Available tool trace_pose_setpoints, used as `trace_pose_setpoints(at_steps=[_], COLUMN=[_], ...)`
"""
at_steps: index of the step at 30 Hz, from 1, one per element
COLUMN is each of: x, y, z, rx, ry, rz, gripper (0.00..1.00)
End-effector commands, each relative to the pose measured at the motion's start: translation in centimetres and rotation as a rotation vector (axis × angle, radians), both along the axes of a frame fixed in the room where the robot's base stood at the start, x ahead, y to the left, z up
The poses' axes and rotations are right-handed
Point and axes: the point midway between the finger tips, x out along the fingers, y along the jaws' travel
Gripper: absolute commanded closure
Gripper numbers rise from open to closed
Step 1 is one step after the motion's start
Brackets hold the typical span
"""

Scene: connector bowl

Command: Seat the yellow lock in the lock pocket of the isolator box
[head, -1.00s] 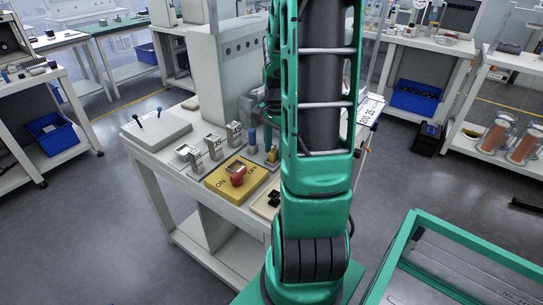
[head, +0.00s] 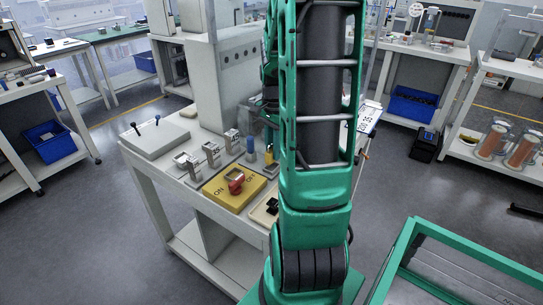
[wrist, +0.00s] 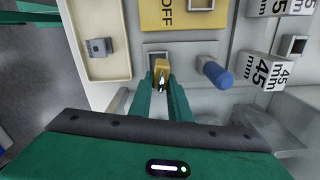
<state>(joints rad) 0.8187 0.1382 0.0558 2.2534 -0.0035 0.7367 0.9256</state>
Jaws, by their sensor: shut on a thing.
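The yellow lock (wrist: 161,70) is between the green fingertips of my gripper (wrist: 162,82) in the wrist view. The gripper is shut on it. The lock also shows in the head view (head: 269,156), beside the arm. The yellow isolator box (head: 222,193), with ON and OFF lettering and a red handle (head: 236,184), sits on the bench. Its OFF end (wrist: 165,15) shows at the top of the wrist view, apart from the lock. A pale framed rectangle (wrist: 188,51) lies behind the lock. I cannot tell the lock pocket or any contact there.
A blue post (wrist: 216,74) stands just right of the lock. Labelled metal blocks (wrist: 262,68) are farther right. A cream tray (wrist: 96,65) with a small grey part lies left.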

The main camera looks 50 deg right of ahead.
Motion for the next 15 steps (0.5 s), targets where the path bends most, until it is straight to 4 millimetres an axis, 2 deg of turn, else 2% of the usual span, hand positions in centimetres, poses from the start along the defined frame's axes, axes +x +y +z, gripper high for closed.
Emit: trace_pose_setpoints(at_steps=[2,15], x=[0.0,-0.7], y=[-0.1,7.8], z=[1.4,5.9], rx=[-0.003,-0.001], ry=[-0.003,0.0], rz=[-0.001,0.002], gripper=[1.0,1.0])
